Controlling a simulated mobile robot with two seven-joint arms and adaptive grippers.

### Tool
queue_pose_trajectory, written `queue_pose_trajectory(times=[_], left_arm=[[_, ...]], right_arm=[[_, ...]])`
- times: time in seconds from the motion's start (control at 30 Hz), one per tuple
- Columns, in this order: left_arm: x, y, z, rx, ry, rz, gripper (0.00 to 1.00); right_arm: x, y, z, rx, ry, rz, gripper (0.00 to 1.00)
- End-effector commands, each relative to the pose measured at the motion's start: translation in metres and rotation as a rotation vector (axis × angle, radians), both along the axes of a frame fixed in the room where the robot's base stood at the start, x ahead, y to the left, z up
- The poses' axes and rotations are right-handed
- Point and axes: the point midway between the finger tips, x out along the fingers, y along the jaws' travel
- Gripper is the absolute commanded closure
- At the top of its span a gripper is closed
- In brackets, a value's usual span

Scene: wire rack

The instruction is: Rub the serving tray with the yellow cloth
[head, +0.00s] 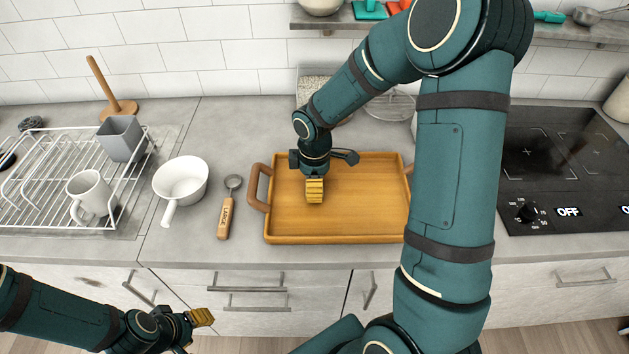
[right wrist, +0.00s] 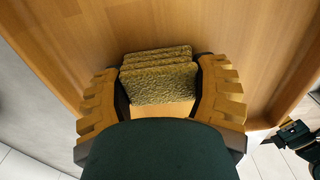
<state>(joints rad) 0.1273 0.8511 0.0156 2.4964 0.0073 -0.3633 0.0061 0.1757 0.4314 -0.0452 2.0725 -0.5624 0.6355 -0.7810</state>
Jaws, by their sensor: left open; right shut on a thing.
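The serving tray (head: 370,215) is a wooden rectangle with raised edges and brown side handles, flat on the counter. My right gripper (head: 315,196) points down over the left-middle of the tray. In the right wrist view it is shut on the yellow cloth (right wrist: 160,82), a folded, rough-textured bundle between its two yellow fingers. The cloth is low over the tray's wooden floor (right wrist: 165,25); I cannot tell whether it touches. In the head view the cloth cannot be told apart from the yellow fingers. My left gripper (head: 201,317) is open and empty, in front of the counter.
Left of the tray lie a bottle opener (head: 225,212) and a white pan (head: 181,181). A wire rack (head: 45,195) holds a mug (head: 90,191) and a grey cup (head: 121,138). A black cooktop (head: 560,160) is at right.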

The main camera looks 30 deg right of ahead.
Motion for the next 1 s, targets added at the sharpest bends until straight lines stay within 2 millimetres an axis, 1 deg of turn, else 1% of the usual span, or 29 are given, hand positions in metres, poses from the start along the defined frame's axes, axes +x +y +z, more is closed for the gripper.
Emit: queue_pose_trajectory(times=[0.03,0.2,0.33,0.47,0.73,1.0], left_arm=[[0.000,0.000,-0.002,0.000,0.000,0.000,0.53],[0.000,0.000,-0.005,0.000,0.000,0.000,0.53],[0.000,0.000,-0.005,0.000,0.000,0.000,0.53],[0.000,0.000,-0.002,0.000,0.000,0.000,0.53],[0.000,0.000,0.005,0.000,0.000,0.000,0.53],[0.000,0.000,0.004,0.000,0.000,0.000,0.53]], right_arm=[[-0.005,0.003,-0.002,0.001,0.005,0.001,0.76],[-0.017,0.009,-0.002,0.001,0.006,0.001,0.76],[-0.019,0.011,-0.001,0.001,0.005,0.000,0.76],[-0.016,0.009,0.000,0.001,0.005,-0.001,0.76],[0.001,-0.002,0.001,0.001,0.005,-0.001,0.76],[0.004,-0.003,-0.001,0.001,0.003,0.000,0.76]])
